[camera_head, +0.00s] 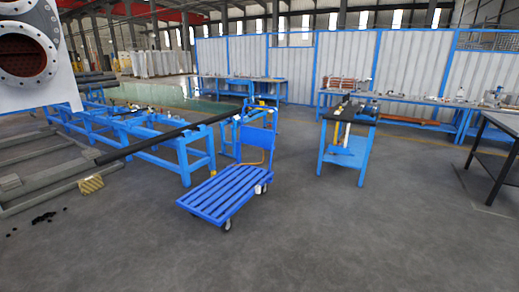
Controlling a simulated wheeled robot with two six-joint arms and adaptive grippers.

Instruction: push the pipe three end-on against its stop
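A long dark pipe (170,133) runs slantwise over the blue support frames, from the lower left up to the right near the blue cart's handle. Several grey pipes or beams (40,165) lie low on the floor at the left. More dark pipes (95,80) are stacked behind. No label shows which is pipe three. A yellow striped block (91,184) sits at the near end of the grey ones; I cannot tell whether it is the stop. Neither of my grippers is in view.
A blue flat cart (222,192) stands in the middle. The flanged shell (24,58) is at upper left. A blue stand (345,152) and a dark-topped table (492,155) are at right. Dark debris (42,218) lies lower left. The front floor is clear.

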